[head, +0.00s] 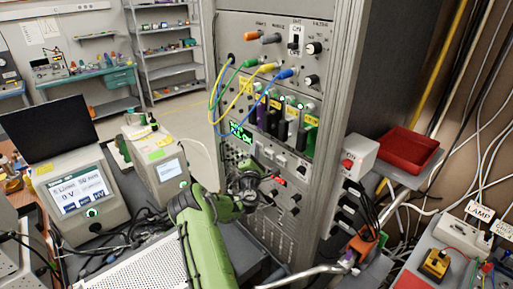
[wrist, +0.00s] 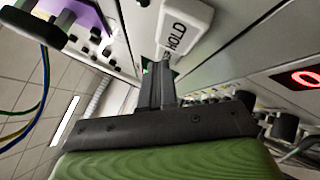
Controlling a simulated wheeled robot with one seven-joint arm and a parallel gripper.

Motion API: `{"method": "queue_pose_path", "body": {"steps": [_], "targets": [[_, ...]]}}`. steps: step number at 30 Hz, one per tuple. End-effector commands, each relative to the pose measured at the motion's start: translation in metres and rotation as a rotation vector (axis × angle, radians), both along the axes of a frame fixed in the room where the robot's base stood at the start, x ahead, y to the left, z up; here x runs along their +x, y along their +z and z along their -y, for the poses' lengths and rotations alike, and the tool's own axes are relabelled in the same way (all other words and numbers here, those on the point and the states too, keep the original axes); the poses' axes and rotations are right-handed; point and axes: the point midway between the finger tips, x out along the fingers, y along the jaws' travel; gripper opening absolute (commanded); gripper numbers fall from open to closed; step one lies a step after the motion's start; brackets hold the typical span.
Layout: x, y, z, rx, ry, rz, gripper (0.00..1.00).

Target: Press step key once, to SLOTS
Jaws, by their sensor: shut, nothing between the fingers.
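My gripper (wrist: 165,68) is shut and empty in the wrist view, its narrow fingertips pointing at the rack front. A white key (wrist: 186,24) marked HOLD is just beyond the tips. I cannot tell whether the tips touch it. No key marked STEP is readable, and no SLOTS mark is readable. In the head view my green arm reaches up to the lower panels of the grey instrument rack (head: 262,100). The dark wrist hides part of the panel there, so the fingertips are not clear in that view.
A red lit display (wrist: 300,78) and black knobs show at right in the wrist view. In the head view, yellow, green and blue cables (head: 213,100) loop in front of the rack. A red tray (head: 405,155) is at right, a touchscreen box (head: 85,195) at left.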

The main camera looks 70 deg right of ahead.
Motion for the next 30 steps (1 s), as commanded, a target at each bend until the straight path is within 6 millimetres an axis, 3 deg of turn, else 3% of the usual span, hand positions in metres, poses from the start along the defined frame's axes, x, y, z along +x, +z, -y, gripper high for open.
{"method": "queue_pose_path", "body": {"steps": [11, 23, 30], "targets": [[-0.001, 0.000, 0.000, 0.000, -0.002, 0.000, 0.00], [0.010, -0.002, -0.020, 0.000, -0.002, -0.001, 0.00], [0.011, 0.000, -0.022, -0.001, -0.001, -0.001, 0.00]]}}
